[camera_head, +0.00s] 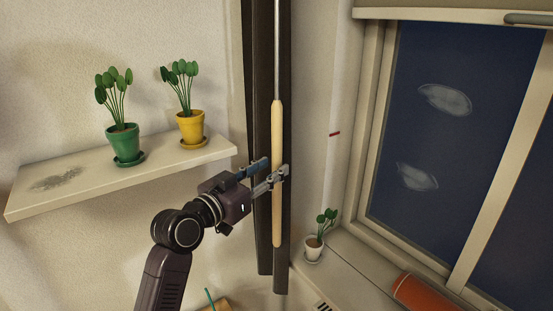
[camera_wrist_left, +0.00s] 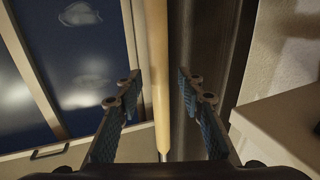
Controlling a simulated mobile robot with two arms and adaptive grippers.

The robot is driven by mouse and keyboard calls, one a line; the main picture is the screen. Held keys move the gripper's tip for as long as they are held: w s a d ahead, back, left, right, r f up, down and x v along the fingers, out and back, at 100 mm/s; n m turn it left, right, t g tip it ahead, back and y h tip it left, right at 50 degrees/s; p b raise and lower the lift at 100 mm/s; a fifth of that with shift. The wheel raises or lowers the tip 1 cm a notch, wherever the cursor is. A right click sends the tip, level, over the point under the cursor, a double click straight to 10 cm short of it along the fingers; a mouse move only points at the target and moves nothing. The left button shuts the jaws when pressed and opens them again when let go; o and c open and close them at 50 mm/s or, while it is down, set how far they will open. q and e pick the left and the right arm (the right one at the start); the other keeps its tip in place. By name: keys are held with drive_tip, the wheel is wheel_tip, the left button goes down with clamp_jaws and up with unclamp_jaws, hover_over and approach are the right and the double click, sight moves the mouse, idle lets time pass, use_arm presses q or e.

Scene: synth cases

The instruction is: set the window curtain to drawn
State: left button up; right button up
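The curtain (camera_head: 259,110) is a dark, narrow bunch hanging at the left side of the window (camera_head: 430,130); most of the glass is uncovered. A pale wooden wand (camera_head: 277,130) hangs on a thin metal rod in front of the curtain. My left gripper (camera_head: 273,178) is at the wand's lower half. In the left wrist view, the wand (camera_wrist_left: 157,70) runs between the two open fingers (camera_wrist_left: 160,88), with a gap visible on each side. The dark curtain (camera_wrist_left: 212,45) shows behind the right-hand finger there. My right gripper is not in view.
A wall shelf (camera_head: 190,160) at left holds a green pot (camera_head: 124,146) and a yellow pot (camera_head: 190,128) with plants. A small white pot (camera_head: 313,249) stands on the sill right of the curtain, and an orange-red cylindrical object (camera_head: 420,294) lies farther right.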

use_arm(q)
drive_tip(key=shift+p+x, duration=0.45)
drive_tip(key=shift+x, duration=1)
clamp_jaws()
